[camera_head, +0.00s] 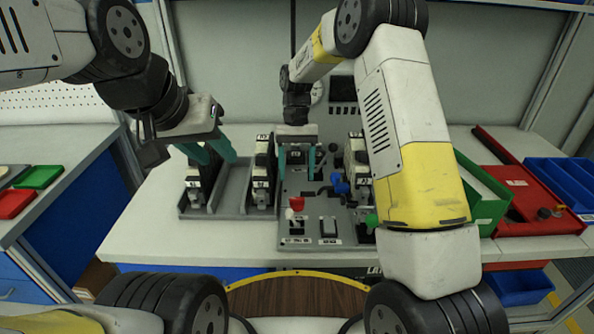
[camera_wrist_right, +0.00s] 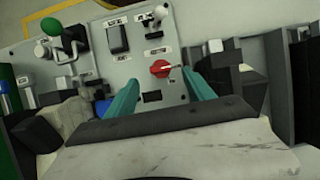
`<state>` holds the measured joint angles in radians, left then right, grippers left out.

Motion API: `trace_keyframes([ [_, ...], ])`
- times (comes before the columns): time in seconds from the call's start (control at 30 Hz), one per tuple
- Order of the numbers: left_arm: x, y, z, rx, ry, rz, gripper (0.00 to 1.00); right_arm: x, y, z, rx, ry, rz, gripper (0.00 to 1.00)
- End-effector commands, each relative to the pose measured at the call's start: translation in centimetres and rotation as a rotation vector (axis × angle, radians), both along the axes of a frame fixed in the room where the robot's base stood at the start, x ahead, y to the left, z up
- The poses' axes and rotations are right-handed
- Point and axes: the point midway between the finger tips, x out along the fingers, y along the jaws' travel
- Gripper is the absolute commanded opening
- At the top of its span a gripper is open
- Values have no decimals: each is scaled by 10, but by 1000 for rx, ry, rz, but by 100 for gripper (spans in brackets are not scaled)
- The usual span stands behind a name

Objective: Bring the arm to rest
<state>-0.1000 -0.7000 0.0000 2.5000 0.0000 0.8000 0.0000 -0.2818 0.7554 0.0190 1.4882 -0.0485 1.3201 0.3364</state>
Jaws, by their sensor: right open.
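My right gripper (camera_head: 296,166) is open with teal fingers, pointing down over the grey control panel (camera_head: 312,209). In the right wrist view its fingers (camera_wrist_right: 160,88) are apart. A red rotary knob (camera_wrist_right: 160,68) shows beyond and between the tips, and nothing is held. I cannot tell whether a finger touches the panel. My left gripper (camera_head: 217,156) hangs over the grey rack (camera_head: 230,193) left of the panel, its two teal fingers apart and empty. My right arm (camera_head: 400,115) reaches over the bench and hides part of the panel's right side.
The panel carries a red-topped lever (camera_head: 297,203), a blue knob (camera_head: 340,184), a green knob (camera_head: 371,220) and a rocker switch (camera_head: 329,227). A green bin (camera_head: 486,207) and red case (camera_head: 525,190) stand right. The bench's front left (camera_head: 150,235) is clear.

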Motion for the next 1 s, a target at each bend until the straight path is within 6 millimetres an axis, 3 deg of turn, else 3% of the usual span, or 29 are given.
trace_keyframes([
  [0.43, 0, 0, 0, 0, 0, 0, 36, 3, -1, 10, 1, -2, 0, 62],
  [0.53, 0, 0, 0, 0, 0, 0, 36, 2, -5, 21, 10, -24, -2, 62],
  [0.77, 0, 0, 0, 0, 0, 0, 36, -21, -39, 92, 77, -182, -9, 62],
  [1.0, 0, 0, 0, 0, 0, 0, 36, -71, -80, 159, 142, -392, -11, 62],
])
